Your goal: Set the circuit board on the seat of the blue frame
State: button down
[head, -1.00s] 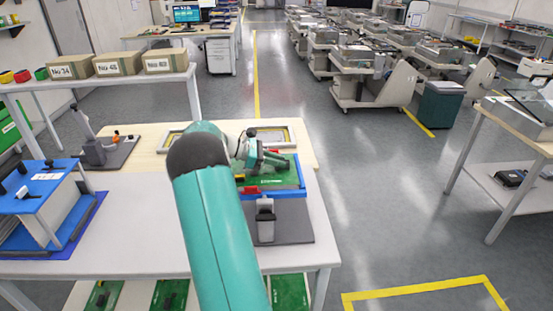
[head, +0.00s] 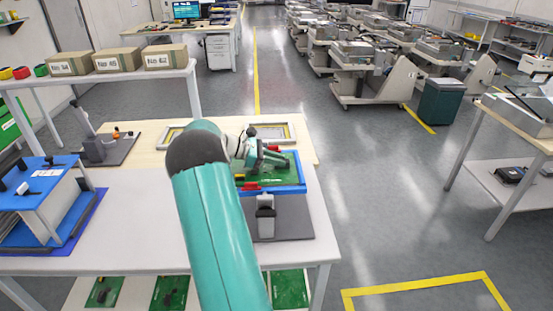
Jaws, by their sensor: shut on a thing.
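The blue frame (head: 301,183) is on the right part of the table, beside a dark grey fixture plate. The green circuit board (head: 284,174) is at the blue frame, inside its outline as seen from here. My gripper (head: 281,161) is over the board and shut on it. My teal arm hides the left part of the frame and some of the board. I cannot tell whether the board touches the seat or is just above it. Red parts (head: 249,185) show at the board's left side.
A grey clamp (head: 265,218) stands just in front of the blue frame. A blue-topped fixture (head: 40,185) is at the table's left. A grey device (head: 93,140) stands behind it. An empty-looking tray frame (head: 270,133) lies at the back. The white tabletop's middle left is clear.

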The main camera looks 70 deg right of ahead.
jog(key=shift+f, duration=0.35)
jog(key=c, duration=1.2)
grip_release()
jog(key=shift+w, duration=0.1)
jog(key=v, duration=1.3)
jog(key=shift+w+a+r, duration=0.15)
jog(key=shift+w+a, duration=0.05)
jog(key=shift+w, duration=0.05)
